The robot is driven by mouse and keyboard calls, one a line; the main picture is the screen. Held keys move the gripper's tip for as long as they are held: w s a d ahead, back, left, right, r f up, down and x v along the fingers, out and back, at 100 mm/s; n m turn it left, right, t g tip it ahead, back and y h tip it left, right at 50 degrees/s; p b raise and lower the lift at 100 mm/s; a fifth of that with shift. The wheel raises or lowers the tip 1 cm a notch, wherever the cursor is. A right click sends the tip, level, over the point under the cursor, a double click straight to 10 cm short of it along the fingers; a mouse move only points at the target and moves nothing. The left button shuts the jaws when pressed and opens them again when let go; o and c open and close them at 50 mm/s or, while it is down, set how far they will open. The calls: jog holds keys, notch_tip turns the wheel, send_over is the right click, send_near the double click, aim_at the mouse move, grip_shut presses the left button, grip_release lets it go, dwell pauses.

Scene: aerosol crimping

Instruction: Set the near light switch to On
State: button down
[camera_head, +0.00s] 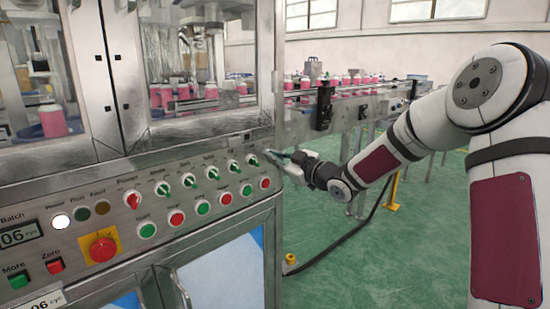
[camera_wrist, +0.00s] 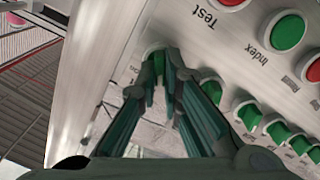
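The near light switch appears to be the last green-and-white rotary knob (camera_head: 252,160) at the right end of the panel's upper row; its label is too small to read. In the wrist view the same knob (camera_wrist: 155,60) shows just beyond my fingertips, partly covered by them. Whether the tips touch the knob cannot be told.
More green knobs and a red Power knob (camera_head: 132,200) share the row. Below are green and red buttons and a large red knob on yellow (camera_head: 103,248). Glass doors (camera_head: 190,60) stand above. A conveyor with pink containers (camera_head: 345,92) runs behind my arm.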

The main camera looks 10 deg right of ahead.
jog(key=shift+p, duration=0.35)
jog(key=m+p, duration=0.7)
jog(key=m, duration=0.1)
jog(key=m+p, duration=0.3)
jog(key=p, duration=0.1)
jog(key=shift+w+d+m+p, duration=0.1)
jog(key=shift+d+m+p, duration=0.2)
jog(key=shift+m, duration=0.1)
jog(key=c, duration=1.7)
grip_release()
jog(key=v, duration=1.2)
